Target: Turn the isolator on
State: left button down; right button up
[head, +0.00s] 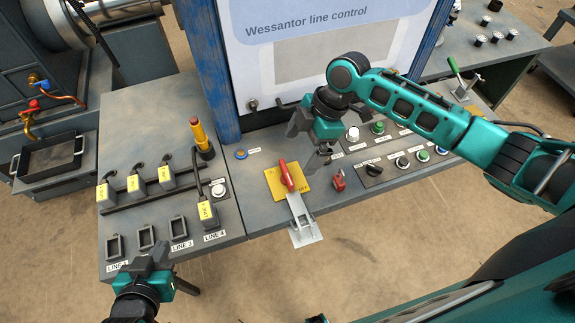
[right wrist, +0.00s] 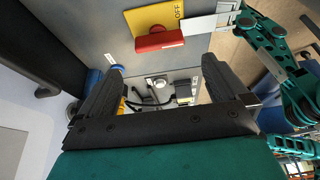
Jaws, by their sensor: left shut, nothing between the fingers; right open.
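The isolator is a red rotary handle (head: 287,176) on a yellow plate (head: 272,187) on the grey console. The handle lies roughly front to back, slightly slanted. In the right wrist view the red handle (right wrist: 159,40) and yellow plate (right wrist: 150,18) are at the top, with "OFF" readable on the plate. A grey metal hasp (head: 301,215) extends from the plate to the console's front edge. My right gripper (head: 311,146) is open and empty, above and behind the isolator, apart from it. My left gripper (head: 160,256) is shut and empty at the front left, near the line sockets.
A red padlock (head: 338,180) stands right of the isolator. Knobs and buttons (head: 372,169) lie further right, under my right arm. A blue button (head: 241,154), a yellow-orange post (head: 200,136) and yellow-tagged plugs (head: 166,174) are left. The control panel (head: 320,50) rises behind.

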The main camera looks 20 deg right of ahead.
aim_at(287, 171)
jog(key=x, duration=0.8)
jog(key=shift+a+f+b, duration=0.1)
jog(key=shift+f+b, duration=0.05)
jog(key=shift+b, duration=0.2)
jog(key=c, duration=1.3)
jog(key=shift+w, duration=0.1)
